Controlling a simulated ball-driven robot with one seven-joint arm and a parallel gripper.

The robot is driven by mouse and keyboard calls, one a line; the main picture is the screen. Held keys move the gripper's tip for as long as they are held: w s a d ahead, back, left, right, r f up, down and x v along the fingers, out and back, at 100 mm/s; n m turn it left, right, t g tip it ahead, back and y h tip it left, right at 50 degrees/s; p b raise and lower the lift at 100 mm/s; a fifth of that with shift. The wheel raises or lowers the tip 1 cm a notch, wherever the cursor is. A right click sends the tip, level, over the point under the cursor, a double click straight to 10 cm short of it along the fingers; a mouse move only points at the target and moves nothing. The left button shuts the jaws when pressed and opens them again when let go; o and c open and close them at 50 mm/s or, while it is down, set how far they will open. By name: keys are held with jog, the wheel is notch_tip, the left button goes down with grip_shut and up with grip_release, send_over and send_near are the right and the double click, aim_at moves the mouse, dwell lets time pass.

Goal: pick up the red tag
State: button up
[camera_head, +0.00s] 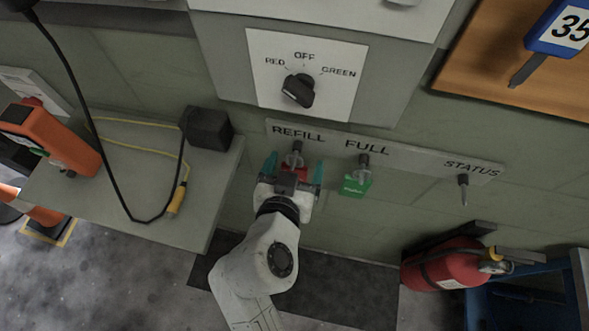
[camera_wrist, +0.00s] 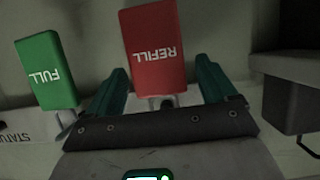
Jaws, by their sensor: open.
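The red tag (camera_wrist: 156,48), lettered REFILL, hangs from a peg under the REFILL label; only a bit of it (camera_head: 293,171) shows past my gripper in the head view. My gripper (camera_head: 293,172) is open, with one teal finger to each side of the tag. In the wrist view my gripper (camera_wrist: 170,92) has its fingers left and right of the tag, with visible space beside it. I cannot tell how deep the tag lies between the fingertips. A green tag (camera_wrist: 46,70), lettered FULL, hangs on the neighbouring peg, and it also shows in the head view (camera_head: 355,186).
The label rail (camera_head: 415,163) has an empty STATUS peg (camera_head: 463,187) at right. A rotary switch (camera_head: 298,91) is above. A table (camera_head: 120,205) with a black box (camera_head: 207,128) and cables stands left. A fire extinguisher (camera_head: 440,264) is at lower right.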

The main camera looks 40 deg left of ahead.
jog(key=c, duration=1)
jog(key=shift+c, duration=0.2)
jog(key=shift+r+b, duration=0.25)
jog(key=shift+b, duration=0.1)
jog(key=s+d+b, duration=0.3)
jog(key=s+d, duration=0.6)
jog(key=s, duration=0.6)
jog(key=shift+s+d+b, duration=0.2)
jog(key=shift+b, duration=0.15)
